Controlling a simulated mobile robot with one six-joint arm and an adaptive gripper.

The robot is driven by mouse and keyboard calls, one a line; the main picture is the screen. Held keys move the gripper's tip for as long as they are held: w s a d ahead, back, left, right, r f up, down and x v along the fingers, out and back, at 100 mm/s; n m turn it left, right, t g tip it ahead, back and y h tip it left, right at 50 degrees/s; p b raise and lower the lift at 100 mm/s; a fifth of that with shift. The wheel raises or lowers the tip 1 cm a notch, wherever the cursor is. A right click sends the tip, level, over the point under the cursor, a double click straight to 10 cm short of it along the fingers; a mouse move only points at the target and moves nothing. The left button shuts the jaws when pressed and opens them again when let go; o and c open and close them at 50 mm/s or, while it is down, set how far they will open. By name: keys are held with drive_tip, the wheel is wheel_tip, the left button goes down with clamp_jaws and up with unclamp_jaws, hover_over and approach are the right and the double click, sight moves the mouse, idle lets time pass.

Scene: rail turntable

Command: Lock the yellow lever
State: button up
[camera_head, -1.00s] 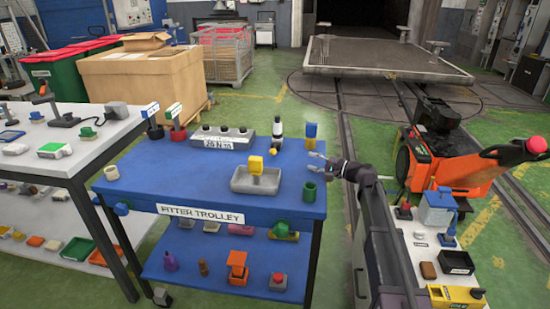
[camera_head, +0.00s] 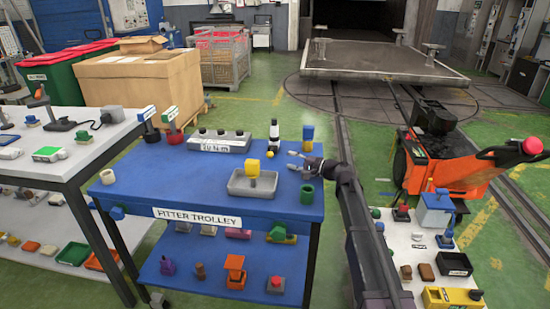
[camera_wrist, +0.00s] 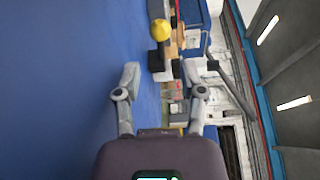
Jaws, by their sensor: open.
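A small yellow ball knob (camera_head: 270,154) sits low in front of a black-and-white upright piece (camera_head: 274,130) on the blue trolley top. The wrist view shows a yellow ball (camera_wrist: 160,30) above a dark block (camera_wrist: 158,60), apparently the same lever. Whether it is locked I cannot tell. My gripper (camera_head: 295,160) is over the right part of the trolley, right of the knob and apart from it. In the wrist view my gripper (camera_wrist: 160,76) has its fingers spread, nothing between them, with the ball beyond the tips.
A green cup (camera_head: 307,194) and a blue-topped block (camera_head: 308,132) are near my gripper. A grey box with several knobs (camera_head: 220,141) stands behind left.

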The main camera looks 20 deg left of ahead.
sight(275, 164)
drive_tip(key=shift+w+a+f, duration=0.1)
drive_tip(key=shift+w+a, duration=0.1)
drive_tip(key=shift+a, duration=1.1)
drive_tip(key=shift+w+a+f, duration=0.1)
drive_tip(key=shift+w+a, duration=0.1)
drive_tip(key=shift+a, duration=1.1)
drive_tip(key=shift+w+a, duration=0.2)
drive_tip(key=shift+a, duration=1.1)
clamp_jaws()
drive_tip(key=shift+d, duration=0.25)
drive_tip(key=shift+w, duration=0.1)
